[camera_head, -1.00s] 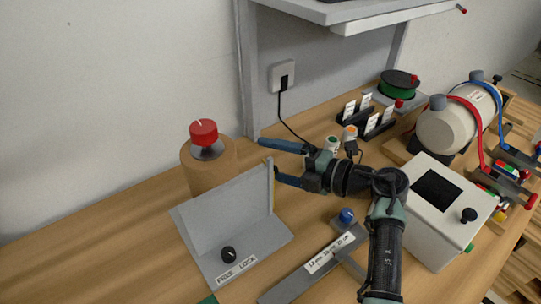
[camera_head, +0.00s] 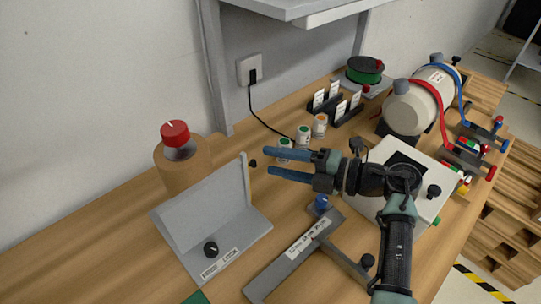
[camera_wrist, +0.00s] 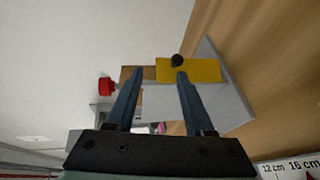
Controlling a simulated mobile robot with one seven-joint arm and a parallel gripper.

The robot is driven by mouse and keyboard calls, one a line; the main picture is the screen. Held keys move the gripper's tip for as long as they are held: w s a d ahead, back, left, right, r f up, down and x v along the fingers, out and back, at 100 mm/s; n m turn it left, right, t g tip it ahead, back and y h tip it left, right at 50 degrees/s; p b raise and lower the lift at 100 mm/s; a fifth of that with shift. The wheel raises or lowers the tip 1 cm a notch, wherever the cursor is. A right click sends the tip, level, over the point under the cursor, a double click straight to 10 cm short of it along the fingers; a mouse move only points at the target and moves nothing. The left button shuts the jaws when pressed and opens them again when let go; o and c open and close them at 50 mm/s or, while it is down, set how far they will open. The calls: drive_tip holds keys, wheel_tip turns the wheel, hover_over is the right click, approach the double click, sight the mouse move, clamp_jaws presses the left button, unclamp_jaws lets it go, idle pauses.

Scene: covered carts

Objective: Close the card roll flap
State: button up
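A grey holder (camera_head: 212,242) with a slanted wall, a black dial and a white label stands at the table's left. At its right end an upright panel with a yellow face shows nearly edge-on (camera_head: 247,180), with a black knob (camera_head: 253,163). In the wrist view the yellow panel (camera_wrist: 205,71) and its knob (camera_wrist: 177,60) lie at and beyond the fingertips. I cannot tell for certain which part is the flap. A brown roll (camera_head: 181,173) with a red knob stands behind. My gripper (camera_head: 267,161) is open and empty, just right of the panel, apart from it.
A grey bar with a scale label (camera_head: 306,240) lies front right of the holder. Small pots (camera_head: 303,134) stand behind my gripper. A white box (camera_head: 404,165) is under my arm. A grey shelf (camera_head: 290,8) overhangs the back.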

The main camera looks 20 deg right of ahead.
drive_tip(key=f+v, duration=0.1)
drive_tip(key=v, duration=0.6)
drive_tip(key=shift+s+f, duration=0.2)
drive_tip(key=shift+f, duration=0.05)
idle(0.6)
